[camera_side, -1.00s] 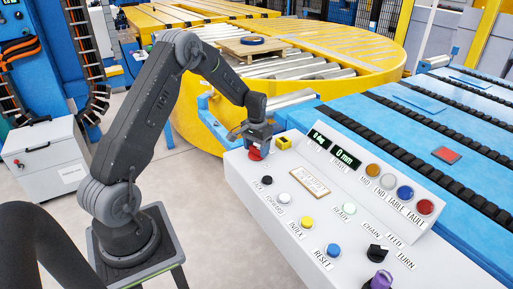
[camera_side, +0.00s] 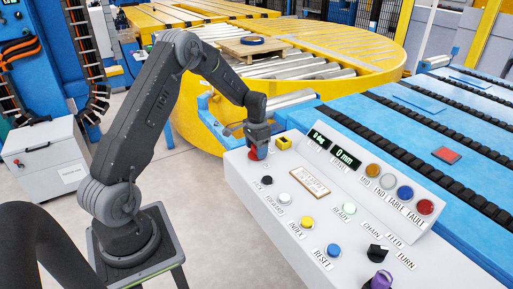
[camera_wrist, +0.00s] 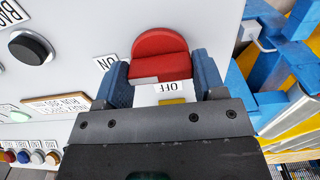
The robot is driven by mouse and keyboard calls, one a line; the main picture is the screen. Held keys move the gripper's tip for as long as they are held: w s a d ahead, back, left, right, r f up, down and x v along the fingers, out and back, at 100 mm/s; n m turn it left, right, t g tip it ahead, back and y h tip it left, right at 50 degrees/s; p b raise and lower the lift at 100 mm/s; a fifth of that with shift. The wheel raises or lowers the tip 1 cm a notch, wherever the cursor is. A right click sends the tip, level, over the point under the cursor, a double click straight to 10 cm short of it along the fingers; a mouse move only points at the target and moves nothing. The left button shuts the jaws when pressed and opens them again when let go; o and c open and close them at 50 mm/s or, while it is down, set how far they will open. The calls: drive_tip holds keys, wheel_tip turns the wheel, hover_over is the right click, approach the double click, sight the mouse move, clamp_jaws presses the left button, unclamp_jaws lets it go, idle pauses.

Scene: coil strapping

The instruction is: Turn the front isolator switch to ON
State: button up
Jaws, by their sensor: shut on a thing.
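The isolator switch is a red round knob (camera_side: 253,154) at the far left corner of the white control panel. It shows larger in the wrist view (camera_wrist: 160,50). An ON label (camera_wrist: 107,60) lies to its left there and an OFF label (camera_wrist: 178,87) just below it. My gripper (camera_wrist: 163,80) has a blue jaw on each side of the knob and is shut on it. In the side view my gripper (camera_side: 257,150) points down over the knob and hides part of it. I cannot tell which label the knob points to.
Blue conveyor (camera_side: 420,115) lies behind.

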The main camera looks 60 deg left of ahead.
drive_tip(key=o, duration=0.9)
wheel_tip(320, 180, up, 14)
drive_tip(key=shift+f, duration=0.1)
idle(0.3)
